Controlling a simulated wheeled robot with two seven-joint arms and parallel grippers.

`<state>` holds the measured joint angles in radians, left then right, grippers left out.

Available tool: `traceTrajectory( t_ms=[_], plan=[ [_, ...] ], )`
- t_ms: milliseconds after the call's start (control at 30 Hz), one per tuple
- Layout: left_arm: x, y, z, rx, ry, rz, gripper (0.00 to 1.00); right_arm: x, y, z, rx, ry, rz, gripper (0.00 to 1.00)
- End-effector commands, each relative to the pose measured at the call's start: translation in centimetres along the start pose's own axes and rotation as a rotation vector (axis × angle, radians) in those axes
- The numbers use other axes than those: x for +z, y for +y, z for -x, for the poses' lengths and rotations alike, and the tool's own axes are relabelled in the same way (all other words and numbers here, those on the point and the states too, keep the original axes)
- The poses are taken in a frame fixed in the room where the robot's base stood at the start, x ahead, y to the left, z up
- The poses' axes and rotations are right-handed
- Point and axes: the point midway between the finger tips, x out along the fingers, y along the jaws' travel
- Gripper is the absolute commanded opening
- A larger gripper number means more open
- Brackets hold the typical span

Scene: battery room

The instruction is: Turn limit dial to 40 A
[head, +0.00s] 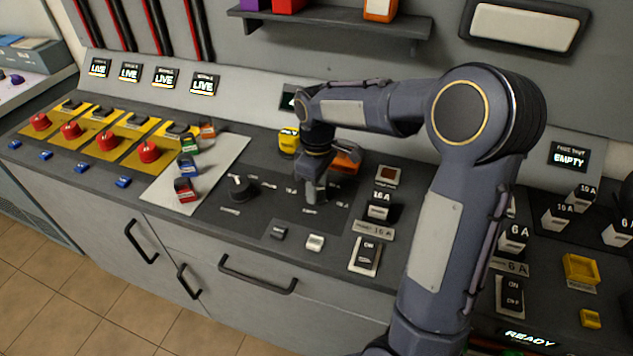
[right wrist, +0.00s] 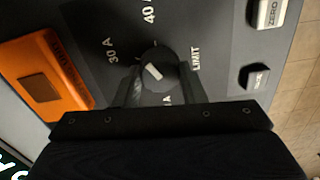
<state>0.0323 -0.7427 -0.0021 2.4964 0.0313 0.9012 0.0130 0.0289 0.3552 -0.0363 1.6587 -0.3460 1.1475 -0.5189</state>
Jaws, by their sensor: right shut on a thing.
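The limit dial (right wrist: 155,72) is a dark round knob with a white pointer mark, seen in the right wrist view. The labels 30 A, 40 A and LIMIT stand around it, and another label ending in A is partly hidden by my gripper. The white mark lies slanted, its upper end toward the 30 A side. My right gripper (right wrist: 160,85) has a finger on each side of the knob and is shut on it. In the head view my right gripper (head: 316,190) points down at the panel and hides the dial. My left gripper is not in view.
An orange device (right wrist: 45,75) lies close beside the dial. Another black knob (head: 238,187) stands to the left on the panel. A rocker switch (head: 366,256) and fuse blocks stand to the right.

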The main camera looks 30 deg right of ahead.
Motion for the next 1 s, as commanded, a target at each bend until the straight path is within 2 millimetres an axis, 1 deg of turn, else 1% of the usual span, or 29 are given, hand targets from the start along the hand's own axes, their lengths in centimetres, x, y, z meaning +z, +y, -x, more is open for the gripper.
traceTrajectory(
  t_ms=[300, 500, 700, 1000],
  plan=[
    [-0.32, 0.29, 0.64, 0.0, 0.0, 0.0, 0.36, 0.01, 0.0, 0.17, 0.001, 0.008, -0.271, 0.14],
    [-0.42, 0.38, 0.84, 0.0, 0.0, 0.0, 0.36, 0.0, -0.03, 0.15, 0.001, 0.012, -0.392, 0.14],
    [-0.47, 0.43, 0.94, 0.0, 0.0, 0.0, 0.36, 0.02, 0.01, 0.1, 0.001, 0.015, -0.468, 0.14],
    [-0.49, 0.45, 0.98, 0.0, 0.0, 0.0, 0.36, 0.01, 0.01, 0.08, 0.001, 0.016, -0.504, 0.14]
  ],
)
